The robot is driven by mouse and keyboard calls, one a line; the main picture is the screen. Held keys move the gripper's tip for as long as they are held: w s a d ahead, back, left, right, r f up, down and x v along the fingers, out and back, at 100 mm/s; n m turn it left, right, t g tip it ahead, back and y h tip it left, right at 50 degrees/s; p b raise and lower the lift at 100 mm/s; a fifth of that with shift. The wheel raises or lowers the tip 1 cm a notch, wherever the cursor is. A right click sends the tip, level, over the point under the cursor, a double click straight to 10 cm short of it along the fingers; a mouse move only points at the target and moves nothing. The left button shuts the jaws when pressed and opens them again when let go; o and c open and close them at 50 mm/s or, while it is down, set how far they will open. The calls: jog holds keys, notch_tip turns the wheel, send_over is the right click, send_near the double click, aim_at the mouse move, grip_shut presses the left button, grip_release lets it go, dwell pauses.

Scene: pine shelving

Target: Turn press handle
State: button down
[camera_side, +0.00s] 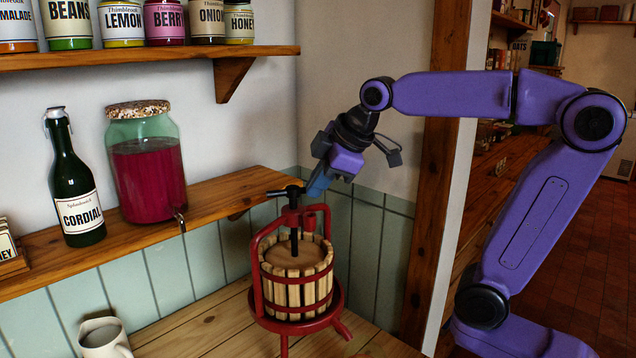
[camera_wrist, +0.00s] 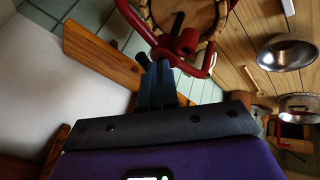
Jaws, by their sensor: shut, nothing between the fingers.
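The press (camera_side: 296,272) has a red frame around a slatted wooden basket and stands on the wooden table. Its black handle (camera_side: 290,191) is a crossbar on top of an upright screw. My gripper (camera_side: 317,188) is shut and empty, pointing down and left, with its blue fingertips by the handle's right end. I cannot tell whether they touch it. In the wrist view the shut fingers (camera_wrist: 160,72) reach toward the red frame (camera_wrist: 188,42) of the press, and the handle is partly hidden by them.
A dark cordial bottle (camera_side: 75,185) and a large jar of red liquid (camera_side: 147,170) stand on the lower shelf (camera_side: 140,240) to the left. Several labelled jars line the upper shelf (camera_side: 150,56). A mug (camera_side: 103,340) sits at the front left. Metal bowl-like shapes (camera_wrist: 287,53) show at right.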

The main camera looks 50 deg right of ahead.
jog(key=shift+w+d, duration=0.55)
jog(key=shift+d, duration=0.3)
jog(key=s+d+f+v, duration=0.1)
jog(key=s+v, duration=0.1)
jog(key=v, duration=1.1)
jog(key=s+a+f+g+y, duration=0.1)
jog(key=s+a+f+g, duration=0.15)
jog(key=f, duration=0.45)
jog(key=s+a+f+g, duration=0.1)
jog(key=s+a+f, duration=0.15)
jog(key=f, duration=0.45)
jog(key=s+d+f+n+g+h, duration=0.1)
jog(key=s+f+g, duration=0.2)
jog(key=s+f, duration=1)
jog(key=shift+s+d+n+h, duration=0.3)
jog(key=shift+s+d+h, duration=0.1)
jog(key=shift+s, duration=0.15)
